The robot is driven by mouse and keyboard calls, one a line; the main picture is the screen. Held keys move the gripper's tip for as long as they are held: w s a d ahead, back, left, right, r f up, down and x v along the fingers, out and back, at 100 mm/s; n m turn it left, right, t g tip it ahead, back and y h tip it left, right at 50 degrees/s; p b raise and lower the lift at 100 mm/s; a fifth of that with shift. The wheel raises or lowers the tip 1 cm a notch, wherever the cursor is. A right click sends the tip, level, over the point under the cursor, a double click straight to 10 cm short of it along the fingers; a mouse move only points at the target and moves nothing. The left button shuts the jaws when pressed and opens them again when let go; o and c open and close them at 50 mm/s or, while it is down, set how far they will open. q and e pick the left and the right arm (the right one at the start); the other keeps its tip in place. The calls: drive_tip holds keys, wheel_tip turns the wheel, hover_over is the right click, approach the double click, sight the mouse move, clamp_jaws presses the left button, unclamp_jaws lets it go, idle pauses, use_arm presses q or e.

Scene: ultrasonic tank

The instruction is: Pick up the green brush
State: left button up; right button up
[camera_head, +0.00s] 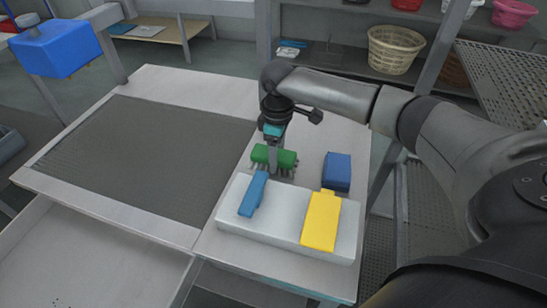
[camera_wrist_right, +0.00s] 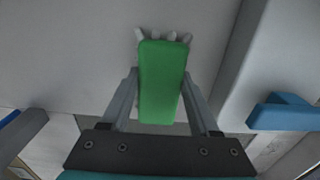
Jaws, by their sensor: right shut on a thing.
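The green brush (camera_head: 287,158) is a short green block with pale bristles at its edge. It is at the far edge of the white block on the right part of the table. My right gripper (camera_head: 273,150) reaches down onto it from above. In the right wrist view the green brush (camera_wrist_right: 162,80) lies between the two fingers of my right gripper (camera_wrist_right: 160,95), which are shut on it. Whether the brush touches the table is hard to tell. My left gripper is not in view.
A white block (camera_head: 285,232) holds a blue piece (camera_head: 253,194) and a yellow piece (camera_head: 321,221). A dark blue block (camera_head: 337,172) stands to the right. A dark mesh panel (camera_head: 145,150) fills the table's left part. Shelves with baskets (camera_head: 394,48) stand behind.

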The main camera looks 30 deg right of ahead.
drive_tip(key=shift+c, duration=1.4)
drive_tip(key=shift+r, duration=0.15)
wheel_tip(320, 180, up, 20)
drive_tip(key=p, duration=0.4)
drive_tip(key=o, duration=0.9)
drive_tip(key=c, duration=0.7)
drive_tip(key=shift+o, duration=0.2)
drive_tip(key=shift+f+p, duration=0.2)
drive_tip(key=shift+p, duration=0.1)
